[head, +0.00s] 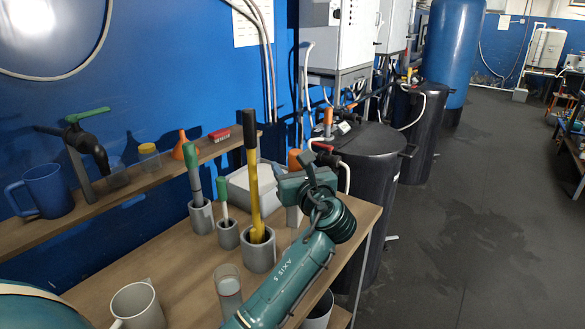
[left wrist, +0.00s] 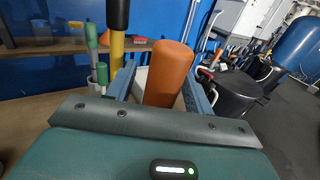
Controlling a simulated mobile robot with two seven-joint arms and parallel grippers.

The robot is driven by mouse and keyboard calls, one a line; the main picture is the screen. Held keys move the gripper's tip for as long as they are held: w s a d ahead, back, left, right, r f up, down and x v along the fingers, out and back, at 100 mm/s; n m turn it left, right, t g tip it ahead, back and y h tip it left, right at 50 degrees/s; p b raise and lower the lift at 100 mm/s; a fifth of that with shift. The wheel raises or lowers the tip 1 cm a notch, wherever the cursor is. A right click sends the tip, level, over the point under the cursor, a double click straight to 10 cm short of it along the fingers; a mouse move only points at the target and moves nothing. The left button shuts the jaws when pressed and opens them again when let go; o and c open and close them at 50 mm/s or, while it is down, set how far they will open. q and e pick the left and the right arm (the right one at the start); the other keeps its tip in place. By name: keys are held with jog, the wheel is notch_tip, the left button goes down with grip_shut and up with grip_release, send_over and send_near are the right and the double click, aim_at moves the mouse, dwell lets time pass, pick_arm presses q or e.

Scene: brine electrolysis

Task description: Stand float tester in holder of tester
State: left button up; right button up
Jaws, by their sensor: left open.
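An upright orange-topped piece, which looks like the float tester (left wrist: 170,74), stands between the two blue fingers of my left gripper (left wrist: 166,84) in the left wrist view. In the head view its orange top (head: 294,160) shows just behind the green gripper body. My left gripper (head: 306,182) is open, its fingers on either side of the orange piece; contact cannot be told. A grey cup, perhaps the holder of tester (head: 293,217), shows below the gripper. The lower part of the orange piece is hidden. My right gripper is not in view.
Left of the gripper stand grey cups with a yellow black-handled tool (head: 252,170) and two green-handled tools (head: 193,170). A white tray (head: 240,186) lies behind. A clear glass (head: 228,290) and white mug (head: 138,306) stand in front. A black tank (head: 368,190) is at right.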

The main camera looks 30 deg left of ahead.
pick_arm(q)
jog(key=b+v, duration=0.1)
jog(key=v, duration=1.2)
jog(key=shift+b, duration=0.35)
jog(key=shift+s, duration=0.1)
